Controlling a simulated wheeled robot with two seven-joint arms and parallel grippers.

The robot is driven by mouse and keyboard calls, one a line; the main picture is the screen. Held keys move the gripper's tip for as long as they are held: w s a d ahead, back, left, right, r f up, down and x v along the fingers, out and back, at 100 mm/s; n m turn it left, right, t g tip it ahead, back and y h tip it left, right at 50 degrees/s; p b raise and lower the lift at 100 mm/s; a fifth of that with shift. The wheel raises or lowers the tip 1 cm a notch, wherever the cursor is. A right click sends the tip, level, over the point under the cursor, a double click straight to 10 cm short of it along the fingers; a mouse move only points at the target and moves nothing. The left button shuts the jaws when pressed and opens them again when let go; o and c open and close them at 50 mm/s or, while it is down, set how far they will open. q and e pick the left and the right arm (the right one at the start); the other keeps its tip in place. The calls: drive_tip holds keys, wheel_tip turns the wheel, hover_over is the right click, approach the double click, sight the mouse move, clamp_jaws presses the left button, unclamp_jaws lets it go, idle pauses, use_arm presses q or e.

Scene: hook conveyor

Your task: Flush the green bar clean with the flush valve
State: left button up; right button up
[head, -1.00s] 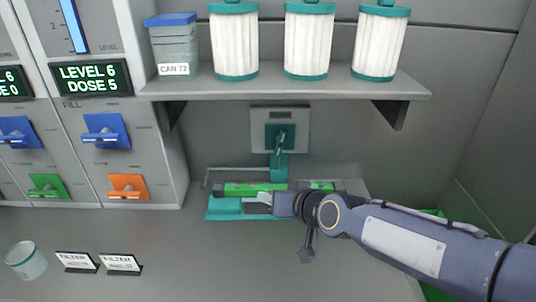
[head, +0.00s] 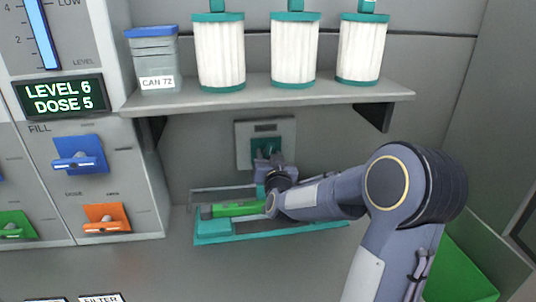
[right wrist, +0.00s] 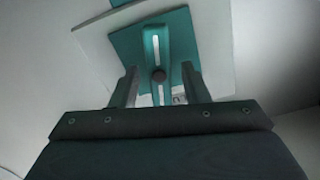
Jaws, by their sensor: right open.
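The green bar (head: 236,209) lies in the teal tray (head: 213,232) against the back wall; my right arm covers part of it. The flush valve (head: 266,146) is a teal plate on a grey wall panel above the tray. My right gripper (head: 268,164) is in front of the valve, and its fingertips are hard to see there. In the right wrist view the valve's slotted teal lever (right wrist: 153,52) stands between the two open fingers of this gripper (right wrist: 160,82). I cannot tell whether they touch it. My left gripper is out of view.
A shelf (head: 230,100) above holds a can labelled CAN 72 (head: 155,62) and three white filters (head: 293,50). A dispenser with a blue lever (head: 78,160) and an orange lever (head: 106,218) stands at left. A green bin (head: 460,265) is at lower right.

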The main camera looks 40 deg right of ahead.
drive_tip(key=shift+w+d, duration=0.3)
drive_tip(key=shift+w, duration=0.3)
